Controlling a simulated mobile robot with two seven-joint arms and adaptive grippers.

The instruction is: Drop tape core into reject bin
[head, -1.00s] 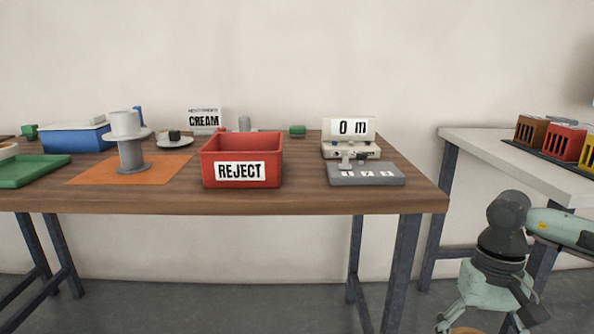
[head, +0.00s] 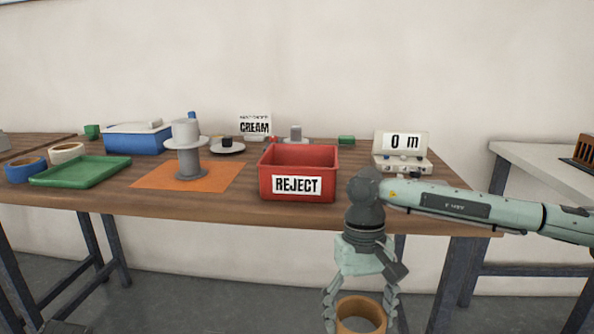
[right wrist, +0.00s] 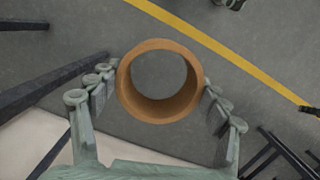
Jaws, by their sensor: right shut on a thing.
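My right gripper (head: 361,308) is shut on the tape core (head: 362,313), an orange-brown hollow ring. It holds the core below table height, in front of the table's front edge. In the right wrist view the tape core (right wrist: 159,82) sits between the fingers of the gripper (right wrist: 158,92), with grey floor beneath. The red reject bin (head: 298,188) stands on the table near the front edge, labelled REJECT. The bin is above and to the left of my right gripper in the head view. The bin's floor is hidden. My left gripper is not in view.
On the wooden table (head: 120,203), a grey spool stand (head: 189,164) stands on an orange mat (head: 225,178) left of the bin. A counter reading 0 m (head: 402,142) stands right of the bin.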

